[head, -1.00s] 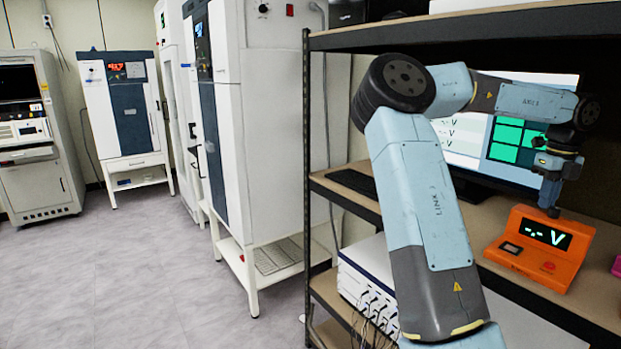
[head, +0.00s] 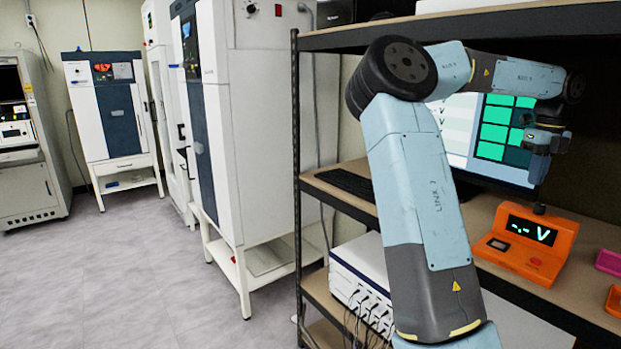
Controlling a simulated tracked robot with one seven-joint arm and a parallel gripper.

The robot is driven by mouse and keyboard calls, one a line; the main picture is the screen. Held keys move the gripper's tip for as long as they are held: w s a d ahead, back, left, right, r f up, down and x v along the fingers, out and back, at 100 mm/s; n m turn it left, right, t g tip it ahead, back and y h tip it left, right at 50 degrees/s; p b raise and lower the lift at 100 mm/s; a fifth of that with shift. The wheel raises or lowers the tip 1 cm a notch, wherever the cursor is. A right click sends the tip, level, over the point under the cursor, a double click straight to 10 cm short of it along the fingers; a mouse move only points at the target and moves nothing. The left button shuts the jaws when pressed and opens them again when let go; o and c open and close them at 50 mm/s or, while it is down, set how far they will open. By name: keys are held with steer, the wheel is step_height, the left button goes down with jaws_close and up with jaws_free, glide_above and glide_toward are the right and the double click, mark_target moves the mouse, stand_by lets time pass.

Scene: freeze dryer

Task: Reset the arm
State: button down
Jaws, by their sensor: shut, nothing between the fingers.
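My arm reaches up and over to the right in the head view, with its blue-grey links bent at a dark round elbow. My gripper (head: 536,176) hangs downward at the arm's end, small and dark against the monitor's edge. It is shut and empty. It is above the orange meter (head: 527,244), apart from the dark knob on top of it. The meter stands on the shelf and its display shows "-.- V". The fingertips are too small to make out in detail.
A monitor (head: 499,128) and a dark keyboard (head: 347,184) are on the shelf (head: 590,250) behind my arm. Pink and orange items lie at the right edge. A white instrument (head: 350,283) with cables sits below. Tall white cabinets (head: 262,130) stand left; the floor (head: 120,270) is clear.

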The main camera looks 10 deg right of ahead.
steer(key=shift+r, duration=0.4)
steer(key=shift+s+a+f+n, duration=0.15)
steer(key=shift+f+n, duration=0.15)
steer(key=shift+f, duration=0.15)
steer(key=a+f+n, duration=0.1)
steer(key=s+a+f+n+y, duration=0.1)
steer(key=f+n, duration=0.1)
steer(key=shift+a+f+t+y, duration=0.1)
steer(key=shift+t+y, duration=0.2)
steer(key=shift+t, duration=0.1)
steer(key=a+f+n+y, duration=0.2)
steer(key=a+f+n, duration=0.1)
steer(key=a+n, duration=1.15)
steer(key=s+a+r+n+t+h, duration=0.1)
steer(key=s+a+n, duration=0.3)
steer(key=a+n, duration=0.2)
steer(key=s+a+r+n+t+h, duration=0.1)
steer(key=s+a+n, duration=0.3)
steer(key=a, duration=0.6)
steer(key=s+a+r+n+t+h, duration=0.1)
steer(key=s+a+n, duration=0.3)
steer(key=a+n, duration=0.4)
steer(key=shift+s+a+r+t+h, duration=0.35)
steer(key=shift+a+r+t, duration=0.2)
steer(key=shift+t, duration=0.35)
